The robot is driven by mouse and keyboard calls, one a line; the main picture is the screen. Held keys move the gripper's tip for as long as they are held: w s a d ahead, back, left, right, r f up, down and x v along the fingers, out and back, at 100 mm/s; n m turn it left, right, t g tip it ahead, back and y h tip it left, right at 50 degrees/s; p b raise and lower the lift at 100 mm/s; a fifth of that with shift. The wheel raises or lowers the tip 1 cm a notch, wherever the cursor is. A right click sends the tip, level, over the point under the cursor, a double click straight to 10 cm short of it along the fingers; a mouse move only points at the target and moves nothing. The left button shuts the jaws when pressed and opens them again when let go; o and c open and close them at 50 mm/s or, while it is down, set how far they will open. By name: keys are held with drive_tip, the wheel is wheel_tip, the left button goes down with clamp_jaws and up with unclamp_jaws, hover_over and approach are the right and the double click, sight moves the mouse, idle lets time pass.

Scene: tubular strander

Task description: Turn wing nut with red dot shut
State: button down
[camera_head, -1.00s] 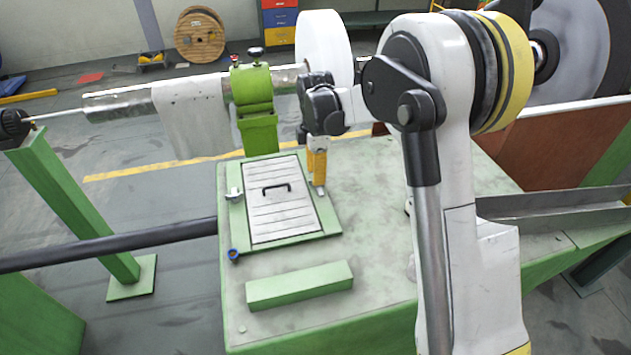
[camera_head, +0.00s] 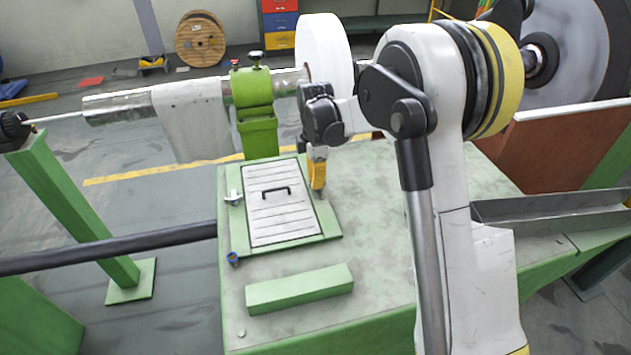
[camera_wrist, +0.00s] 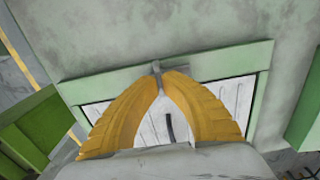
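In the head view my gripper (camera_head: 318,186) points down with yellow fingers at the right edge of the hatch plate (camera_head: 281,202). The wrist view shows the two finger tips close together (camera_wrist: 161,80) around or just over a small grey metal piece (camera_wrist: 156,67) on the plate's green frame. This looks like a wing nut, mostly hidden by the fingers; I cannot tell whether they touch it. No red dot shows on it. A second, silver wing nut (camera_head: 233,197) sits on the left edge of the frame.
A black handle (camera_head: 277,191) stands on the hatch plate. A small blue piece (camera_head: 233,259) lies at the frame's near left corner, with a green block (camera_head: 299,288) in front. A green bearing stand (camera_head: 252,100) with red and black knobs rises behind.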

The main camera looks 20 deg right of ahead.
drive_tip(key=shift+m, duration=0.3)
drive_tip(key=m, duration=0.4)
drive_tip(key=shift+w, duration=0.1)
drive_tip(key=m, duration=0.4)
drive_tip(key=shift+w+m, duration=0.1)
drive_tip(key=shift+m, duration=0.2)
drive_tip(key=m, duration=0.4)
drive_tip(key=shift+d, duration=0.15)
drive_tip(key=shift+d+m, duration=0.1)
drive_tip(key=shift+m, duration=2.1)
drive_tip(key=c, duration=1.6)
unclamp_jaws()
drive_tip(key=shift+w, duration=0.1)
